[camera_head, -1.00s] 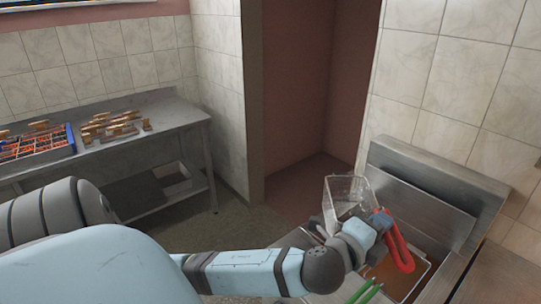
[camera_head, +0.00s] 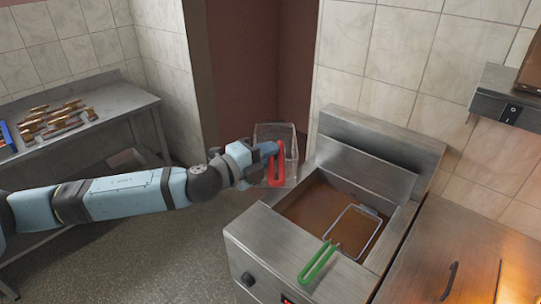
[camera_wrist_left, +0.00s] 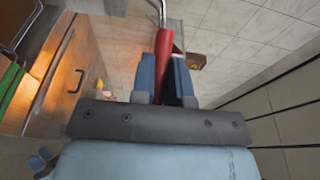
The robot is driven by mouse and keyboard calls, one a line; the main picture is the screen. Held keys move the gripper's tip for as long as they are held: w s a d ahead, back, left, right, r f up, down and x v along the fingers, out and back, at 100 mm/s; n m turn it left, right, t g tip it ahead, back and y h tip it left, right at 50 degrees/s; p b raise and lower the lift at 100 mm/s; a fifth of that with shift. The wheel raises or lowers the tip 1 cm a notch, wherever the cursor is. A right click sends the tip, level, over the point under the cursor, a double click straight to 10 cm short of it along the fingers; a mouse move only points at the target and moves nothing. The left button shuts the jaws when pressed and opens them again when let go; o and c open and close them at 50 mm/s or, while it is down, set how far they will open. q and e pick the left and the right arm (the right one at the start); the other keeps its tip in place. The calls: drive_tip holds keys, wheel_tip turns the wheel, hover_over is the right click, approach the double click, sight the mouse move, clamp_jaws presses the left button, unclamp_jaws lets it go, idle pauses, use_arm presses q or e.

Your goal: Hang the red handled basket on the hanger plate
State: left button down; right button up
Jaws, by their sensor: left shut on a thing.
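My left gripper (camera_head: 258,160) is shut on the red handle (camera_head: 276,166) of the wire basket (camera_head: 291,165), holding it in the air at the left side of the fryer. In the left wrist view the red handle (camera_wrist_left: 163,52) sits between the blue fingers (camera_wrist_left: 164,78), with a metal rod beyond it. The basket is partly hidden behind the gripper and handle. A steel plate (camera_head: 366,163) stands upright along the back of the fryer; it may be the hanger plate, but no hooks can be made out.
The fryer (camera_head: 262,235) holds brown oil, and a green-handled basket (camera_head: 318,264) rests in it. A steel counter (camera_head: 470,235) lies to the right, below a wall-mounted steel unit (camera_head: 492,97). A table (camera_head: 125,104) with several wooden-handled items stands at left. Floor is open between.

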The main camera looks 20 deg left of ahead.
use_arm(q)
drive_tip(key=shift+w+d+r+m+g+h, duration=0.1)
drive_tip(key=shift+w+m+g+h, duration=0.3)
drive_tip(key=shift+h, duration=0.1)
drive_tip(key=shift+w+d+r+m+g+h, duration=0.1)
drive_tip(key=shift+w+m+g+h, duration=0.2)
drive_tip(key=shift+m+h, duration=0.15)
drive_tip(key=w+f+m+g+h+b, duration=0.1)
drive_tip(key=w+f+m+g+h, duration=0.4)
drive_tip(key=w+f+m+g, duration=0.1)
drive_tip(key=d+f+g, duration=0.1)
drive_tip(key=g, duration=0.1)
drive_tip(key=shift+w+f+g+h, duration=0.15)
drive_tip(key=shift+w+g+h, duration=0.15)
drive_tip(key=shift+h, duration=0.05)
idle(0.6)
drive_tip(key=shift+f+m+b, duration=0.25)
drive_tip(key=shift+f+b, duration=0.15)
drive_tip(key=shift+f, duration=0.15)
idle(0.3)
drive_tip(key=c, duration=1.1)
unclamp_jaws()
drive_tip(key=shift+o, duration=0.2)
